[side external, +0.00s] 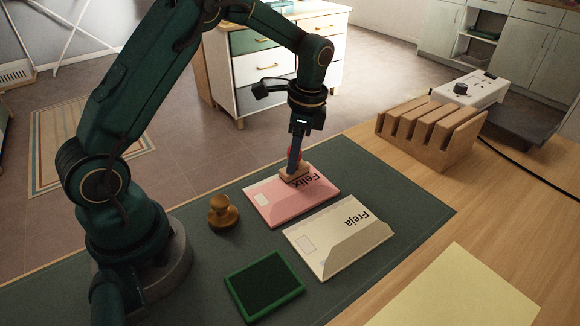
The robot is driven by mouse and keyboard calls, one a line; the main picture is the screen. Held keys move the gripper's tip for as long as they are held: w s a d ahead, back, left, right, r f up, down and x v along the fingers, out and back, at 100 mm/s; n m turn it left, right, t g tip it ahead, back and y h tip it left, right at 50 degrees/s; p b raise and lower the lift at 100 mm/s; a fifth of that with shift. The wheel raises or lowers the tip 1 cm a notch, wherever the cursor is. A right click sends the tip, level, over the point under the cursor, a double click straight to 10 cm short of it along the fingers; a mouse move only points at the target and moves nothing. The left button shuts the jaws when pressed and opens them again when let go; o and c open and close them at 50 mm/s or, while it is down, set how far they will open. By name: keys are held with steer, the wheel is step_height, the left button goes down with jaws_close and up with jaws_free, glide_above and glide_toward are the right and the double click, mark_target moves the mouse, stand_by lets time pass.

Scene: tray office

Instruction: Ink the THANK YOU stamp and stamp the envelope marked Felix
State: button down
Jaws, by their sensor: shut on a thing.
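A pink envelope (290,209) marked Felix lies on the dark green mat in the side external view. My gripper (295,153) is over its far edge, pointing down, and is shut on a stamp with a rectangular wooden base (294,174). The stamp's base is at the envelope's upper part, seemingly touching it. Its handle is mostly hidden by the jaws, and a bit of red shows beside them. I cannot read any wording on the stamp, and its underside is hidden. A green-framed ink pad (264,284) lies open at the front of the mat.
A round wooden stamp (223,212) stands left of the pink envelope. A cream envelope (338,240) marked Freja lies to its right. A slotted wooden rack (430,132), a white device (468,90) and a yellow sheet (455,290) are on the desk. The mat's right front is clear.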

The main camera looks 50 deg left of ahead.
stand_by(0.3)
steer(key=shift+r, duration=3.5)
